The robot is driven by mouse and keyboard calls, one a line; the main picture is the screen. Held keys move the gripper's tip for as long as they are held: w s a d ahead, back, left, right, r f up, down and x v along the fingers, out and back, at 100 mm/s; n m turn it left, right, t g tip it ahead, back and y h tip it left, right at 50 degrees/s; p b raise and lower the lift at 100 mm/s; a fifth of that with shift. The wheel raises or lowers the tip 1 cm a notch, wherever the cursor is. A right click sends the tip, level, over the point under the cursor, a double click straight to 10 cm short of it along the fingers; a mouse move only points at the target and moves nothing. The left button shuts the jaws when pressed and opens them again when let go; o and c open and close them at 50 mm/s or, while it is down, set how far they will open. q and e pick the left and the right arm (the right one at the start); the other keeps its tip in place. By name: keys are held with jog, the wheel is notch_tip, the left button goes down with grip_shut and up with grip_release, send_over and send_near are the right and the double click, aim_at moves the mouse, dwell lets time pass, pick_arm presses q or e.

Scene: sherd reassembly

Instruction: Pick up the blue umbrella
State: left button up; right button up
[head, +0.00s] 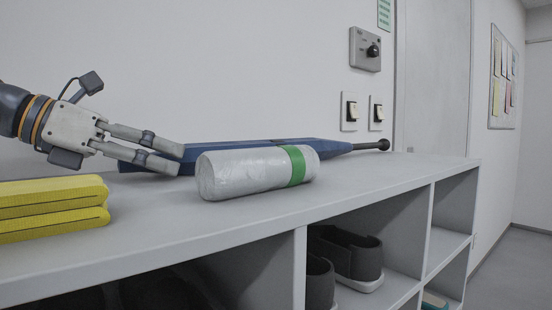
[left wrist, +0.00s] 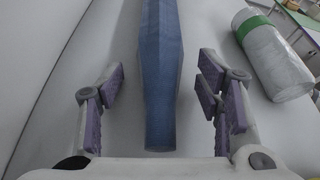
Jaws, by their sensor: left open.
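The blue umbrella (head: 333,147) lies folded on top of the shelf unit near the wall, its dark handle with a round knob pointing right. In the left wrist view the umbrella (left wrist: 160,60) runs up between the fingers, its blunt end close to the palm. My left gripper (head: 178,160) is open at the umbrella's left end. In the left wrist view its purple finger pads (left wrist: 162,100) stand on either side of the umbrella, with a gap on both sides. Part of the umbrella is hidden behind a grey roll in the head view. My right gripper is not in view.
The grey roll with a green band (head: 250,172) lies just in front of the umbrella. Yellow folded blocks (head: 50,213) sit at the front left. The shelf top (head: 400,172) is clear at the right. Dark shoes (head: 347,255) stand in compartments below. The wall is close behind.

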pick_arm(q)
jog(key=shift+w+d, duration=0.2)
jog(key=shift+d, duration=0.15)
grip_shut()
